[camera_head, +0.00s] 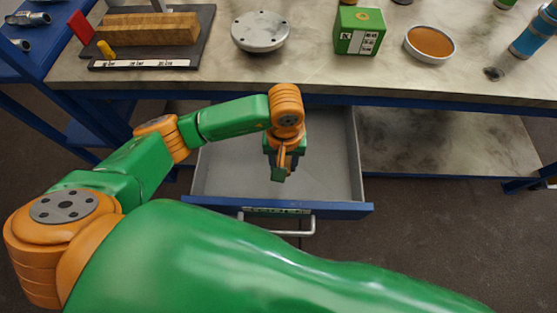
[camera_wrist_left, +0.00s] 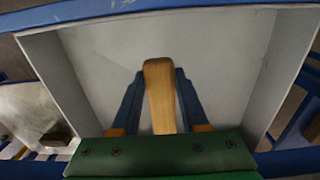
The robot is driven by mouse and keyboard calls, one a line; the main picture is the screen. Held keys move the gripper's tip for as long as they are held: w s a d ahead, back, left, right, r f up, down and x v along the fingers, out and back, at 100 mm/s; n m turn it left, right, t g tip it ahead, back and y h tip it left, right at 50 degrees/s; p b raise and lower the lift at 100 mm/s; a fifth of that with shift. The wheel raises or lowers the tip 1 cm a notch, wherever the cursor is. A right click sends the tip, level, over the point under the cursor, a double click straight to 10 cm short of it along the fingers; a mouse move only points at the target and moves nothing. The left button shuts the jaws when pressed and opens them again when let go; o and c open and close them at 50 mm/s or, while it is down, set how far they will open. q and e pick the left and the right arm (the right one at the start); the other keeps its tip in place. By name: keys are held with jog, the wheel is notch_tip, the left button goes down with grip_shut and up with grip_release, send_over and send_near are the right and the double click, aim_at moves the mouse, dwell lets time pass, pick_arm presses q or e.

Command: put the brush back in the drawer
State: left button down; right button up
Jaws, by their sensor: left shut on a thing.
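The brush shows as a rounded wooden handle (camera_wrist_left: 159,95) in the left wrist view, standing between the two blue fingers of my left gripper (camera_wrist_left: 157,82). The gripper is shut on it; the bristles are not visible. In the head view my left gripper (camera_head: 281,168) points down over the open drawer (camera_head: 335,185), near its middle. How far the brush is above the drawer floor cannot be told. The drawer is pulled out under the bench, with a grey interior and a blue front, and its visible floor looks empty. My right gripper is not in view.
The bench top (camera_head: 310,75) overhangs the drawer's back. On it stand a wooden block on a dark board (camera_head: 150,35), a grey flange (camera_head: 260,31), a green box (camera_head: 360,30), an orange-filled dish (camera_head: 430,42) and a blue bottle (camera_head: 533,35). A lower shelf (camera_head: 440,145) is right of the drawer.

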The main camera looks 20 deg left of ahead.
pick_arm(q)
jog(key=w+f, duration=0.1)
jog(key=w+a+f, duration=0.1)
jog(key=f, duration=0.1)
jog(key=w+a+f, duration=0.1)
jog(key=shift+f+b, duration=0.3)
jog(key=shift+f, duration=0.1)
notch_tip(320, 180, down, 3)
jog(key=shift+a+r, duration=0.1)
jog(key=shift+f, duration=0.3)
jog(key=shift+c, duration=2.1)
grip_release()
jog(key=shift+r, duration=0.3)
notch_tip(320, 180, up, 12)
jog(key=shift+f+p, duration=0.15)
jog(key=shift+p, duration=0.15)
